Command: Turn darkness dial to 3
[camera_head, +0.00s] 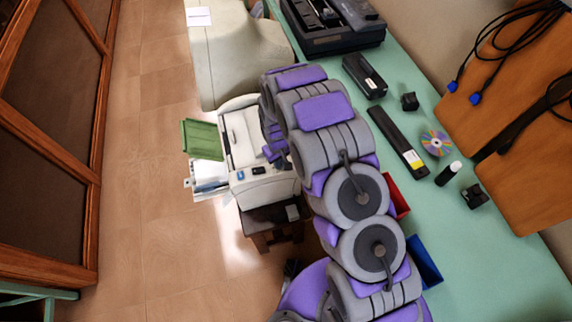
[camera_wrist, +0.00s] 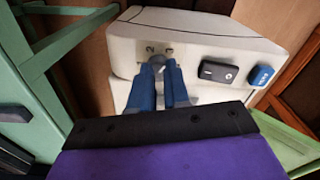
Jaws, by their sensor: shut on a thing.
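The white machine (camera_head: 240,135) stands on a small dark stool and also fills the upper part of the wrist view (camera_wrist: 200,38). In the head view my arm covers the gripper and dial.
Right of the dial are a black rocker switch (camera_wrist: 218,72) and a blue button (camera_wrist: 262,75). A green tray (camera_head: 200,139) sticks out from the machine's left side. The green table (camera_head: 500,270) with small electronics runs along the right. The floor at left is clear.

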